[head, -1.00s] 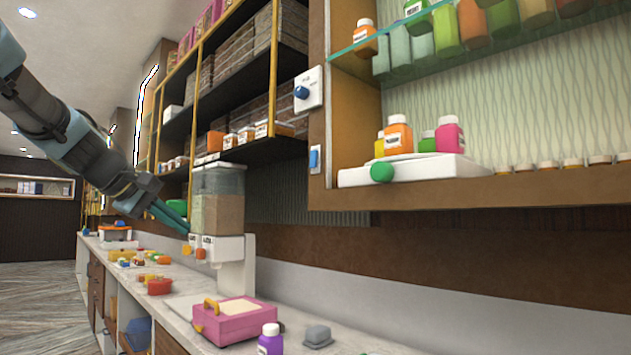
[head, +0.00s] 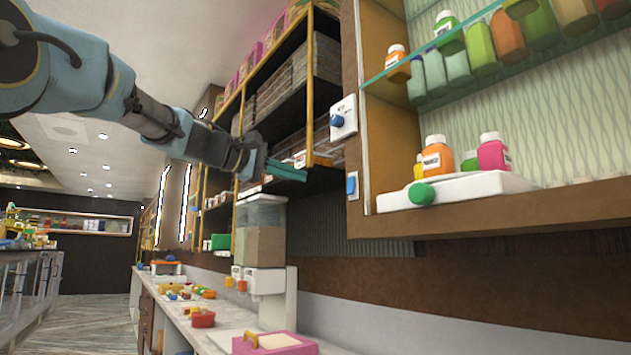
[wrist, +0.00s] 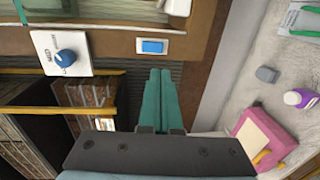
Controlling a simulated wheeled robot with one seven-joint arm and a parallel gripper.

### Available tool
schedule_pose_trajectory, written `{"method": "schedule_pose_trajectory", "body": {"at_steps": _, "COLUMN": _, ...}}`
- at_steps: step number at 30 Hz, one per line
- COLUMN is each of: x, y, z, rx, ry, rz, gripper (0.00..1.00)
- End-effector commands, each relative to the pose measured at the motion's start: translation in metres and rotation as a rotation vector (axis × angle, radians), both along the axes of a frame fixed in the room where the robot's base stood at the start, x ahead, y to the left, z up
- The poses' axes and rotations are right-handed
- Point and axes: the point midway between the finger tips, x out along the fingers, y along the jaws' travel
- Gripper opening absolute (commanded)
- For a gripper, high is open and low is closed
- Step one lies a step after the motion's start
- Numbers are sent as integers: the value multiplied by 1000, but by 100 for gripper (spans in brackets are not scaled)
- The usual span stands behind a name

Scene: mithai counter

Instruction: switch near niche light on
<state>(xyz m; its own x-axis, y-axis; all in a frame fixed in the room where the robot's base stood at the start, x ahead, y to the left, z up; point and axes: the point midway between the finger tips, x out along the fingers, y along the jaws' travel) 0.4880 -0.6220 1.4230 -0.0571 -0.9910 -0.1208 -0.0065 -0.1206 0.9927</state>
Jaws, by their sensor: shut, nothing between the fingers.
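The light switch is a blue rocker on a small white plate (head: 352,185), on the wooden end face of the niche. It also shows in the wrist view (wrist: 152,46), just beyond my fingertips and a little left of their line. My gripper (head: 302,173) has teal fingers pressed together, empty, pointing toward the niche. In the wrist view the shut fingers (wrist: 160,76) appear apart from the switch, though the depth of the gap is hard to judge. I cannot tell from the rocker which way it is set.
A white plate with a blue knob (head: 337,121) is above the switch. The niche (head: 480,215) holds bottles and a white scale-like device (head: 460,192). A dispenser (head: 265,240) stands below my gripper on the counter, with a pink box (head: 275,344) nearby. Dark shelves (head: 290,120) are behind the gripper.

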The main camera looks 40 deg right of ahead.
Motion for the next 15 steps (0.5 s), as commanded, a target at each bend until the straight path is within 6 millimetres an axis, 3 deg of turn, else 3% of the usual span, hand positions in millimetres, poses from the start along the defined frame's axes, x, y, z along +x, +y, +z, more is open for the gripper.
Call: {"method": "schedule_pose_trajectory", "body": {"at_steps": 15, "x": -6, "y": -99, "z": -8, "rx": 1, "ry": 2, "rz": -3, "gripper": 0}}
